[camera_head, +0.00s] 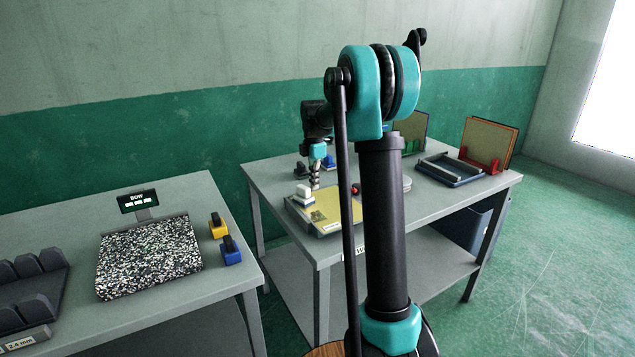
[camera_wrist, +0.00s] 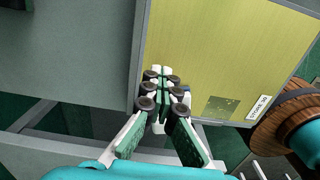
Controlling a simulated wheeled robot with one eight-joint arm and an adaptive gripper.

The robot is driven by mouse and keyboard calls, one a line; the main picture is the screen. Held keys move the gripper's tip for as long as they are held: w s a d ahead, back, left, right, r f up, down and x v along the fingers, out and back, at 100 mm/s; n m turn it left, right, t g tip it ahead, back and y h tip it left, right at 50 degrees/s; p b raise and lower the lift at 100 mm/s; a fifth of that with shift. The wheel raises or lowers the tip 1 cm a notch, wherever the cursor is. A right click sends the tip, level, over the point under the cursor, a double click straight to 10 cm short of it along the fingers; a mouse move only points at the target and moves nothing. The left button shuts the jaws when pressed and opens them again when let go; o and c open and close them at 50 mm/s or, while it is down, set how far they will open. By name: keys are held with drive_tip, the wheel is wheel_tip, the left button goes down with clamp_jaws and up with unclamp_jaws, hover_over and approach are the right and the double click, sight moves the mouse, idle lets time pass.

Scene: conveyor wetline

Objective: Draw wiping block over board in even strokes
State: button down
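The board (camera_head: 345,207) is yellow-green and lies near the left front corner of the right table; it also fills the upper part of the wrist view (camera_wrist: 225,45). A white block (camera_head: 303,196), apparently the wiping block, sits at the board's left side. My gripper (camera_head: 315,185) points down just right of and behind the block. In the wrist view my gripper (camera_wrist: 163,73) has its fingertips together over the board's left part. No held object shows between them, and the block is not clearly visible there.
A blue-grey tray (camera_head: 450,171) and panels in a red rack (camera_head: 490,145) stand at the table's right. A blue block (camera_head: 328,162) stands behind. The left table holds a speckled panel (camera_head: 148,258), yellow (camera_head: 217,226) and blue (camera_head: 231,251) blocks, and a dark rack (camera_head: 35,285).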

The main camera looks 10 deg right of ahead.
sight(299, 186)
drive_tip(key=shift+s+a+f, duration=0.1)
drive_tip(key=shift+s+a, duration=0.15)
drive_tip(key=shift+a, duration=0.45)
drive_tip(key=shift+s+a+r, duration=0.1)
drive_tip(key=shift+s+a, duration=0.1)
drive_tip(key=shift+a, duration=0.5)
drive_tip(key=shift+s+a+f, duration=0.1)
drive_tip(key=shift+s+a, duration=0.15)
drive_tip(key=shift+a, duration=0.45)
drive_tip(key=shift+s+a, duration=0.4)
drive_tip(key=shift+a, duration=0.35)
drive_tip(key=shift+w+a+r, duration=0.1)
drive_tip(key=shift+a+r, duration=0.15)
drive_tip(key=shift+r, duration=0.45)
drive_tip(key=shift+a+r, duration=0.2)
drive_tip(key=shift+r, duration=0.5)
drive_tip(key=shift+d+r, duration=0.2)
drive_tip(key=shift+r, duration=0.65)
drive_tip(key=shift+d+r, duration=0.15)
drive_tip(key=shift+r, duration=0.7)
wheel_tip(299, 186, up, 3)
